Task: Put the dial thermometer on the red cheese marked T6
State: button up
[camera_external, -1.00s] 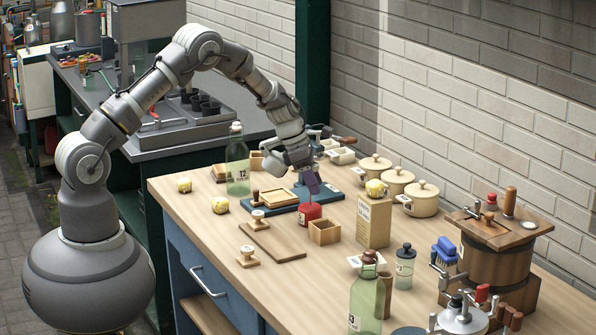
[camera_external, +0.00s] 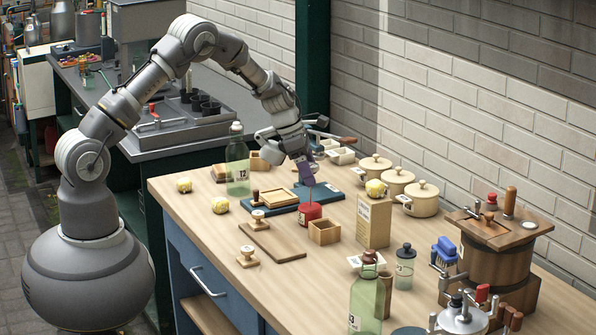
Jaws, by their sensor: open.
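A red cheese (camera_external: 309,212) stands on the wooden table, to the left of and behind a small open wooden box. It bears a small pale label whose marking is too small to read. My gripper (camera_external: 308,182) points down just above the cheese, its dark purple fingers open. A thin upright line (camera_external: 309,196) shows between the fingers and the cheese top. It may be the dial thermometer's stem, but no dial face is clear, and I cannot tell whether it stands in the cheese.
Close by are the wooden box (camera_external: 324,232), a blue board (camera_external: 338,193), a wooden tray (camera_external: 277,198) and a tall tan box (camera_external: 374,221). Lidded pots (camera_external: 422,200) stand at right, and green bottles (camera_external: 237,166) stand on the table.

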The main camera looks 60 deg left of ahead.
jog(key=s+d+r+m+t+y+p, duration=0.15)
jog(key=r+m, duration=0.45)
jog(key=r, duration=1.2)
jog(key=s+d+r+m+t+h, duration=0.1)
jog(key=s+r+m+t, duration=0.15)
jog(key=r+m, duration=0.95)
jog(key=s+d+r+m+t, duration=0.1)
jog(key=s+r, duration=0.4)
jog(key=r, duration=0.7)
jog(key=s+d+r+m+t+y, duration=0.1)
jog(key=s+r+m+t, duration=0.3)
jog(key=r, duration=0.8)
jog(key=s+d+r+m+t+y, duration=0.1)
jog(key=s+d+r+m+t, duration=0.1)
jog(key=s+r+m, duration=0.4)
notch_tip(320, 180, up, 6)
jog(key=shift+s+d+f+t, duration=0.1)
jog(key=shift+s+d+t, duration=0.3)
jog(key=shift+s, duration=0.25)
